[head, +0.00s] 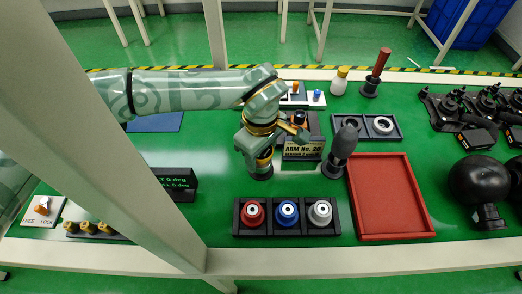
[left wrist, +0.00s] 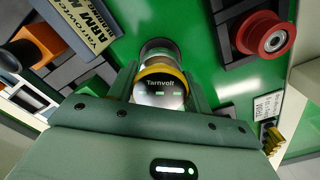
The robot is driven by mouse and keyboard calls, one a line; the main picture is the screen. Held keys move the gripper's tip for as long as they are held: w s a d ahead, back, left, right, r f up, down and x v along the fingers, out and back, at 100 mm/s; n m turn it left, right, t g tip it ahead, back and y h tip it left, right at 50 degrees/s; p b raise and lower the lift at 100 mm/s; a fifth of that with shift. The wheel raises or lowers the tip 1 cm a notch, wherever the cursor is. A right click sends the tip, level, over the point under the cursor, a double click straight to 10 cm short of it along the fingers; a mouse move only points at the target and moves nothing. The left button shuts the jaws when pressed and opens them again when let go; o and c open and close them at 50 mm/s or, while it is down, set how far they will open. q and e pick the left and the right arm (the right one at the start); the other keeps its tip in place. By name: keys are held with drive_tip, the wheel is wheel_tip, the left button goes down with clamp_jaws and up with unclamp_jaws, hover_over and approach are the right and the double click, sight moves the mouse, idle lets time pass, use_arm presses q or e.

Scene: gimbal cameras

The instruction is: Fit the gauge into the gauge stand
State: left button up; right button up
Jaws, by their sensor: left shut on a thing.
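My left gripper (head: 260,162) points down above the bench's middle, shut on a short cylinder (left wrist: 160,85). In the left wrist view, the cylinder has a yellow band, a dark face labelled "Tarnvolt" with small green marks, and a grey far end. I cannot tell for certain whether it is the gauge. In the head view its lower end is dark and close to the green bench; contact is unclear. No stand is labelled as the gauge stand. A red-handled tool (head: 378,66) stands upright in a dark round base (head: 369,89) at the back. My right gripper is not visible.
A rack of red, blue and white spools (head: 235,228) lies in front. A sign (head: 303,151) reading "ARM No." and a dark bulb-shaped thing (head: 343,146) stand right of the gripper. Further right is an empty red tray (head: 390,195). A pale post crosses the left foreground.

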use_arm(q)
drive_tip(key=shift+f, duration=0.55)
drive_tip(key=o, duration=1.2)
wheel_tip(320, 180, up, 16)
drive_tip(key=p, duration=0.3)
drive_tip(key=shift+r+p, duration=0.2)
drive_tip(key=shift+p, duration=0.1)
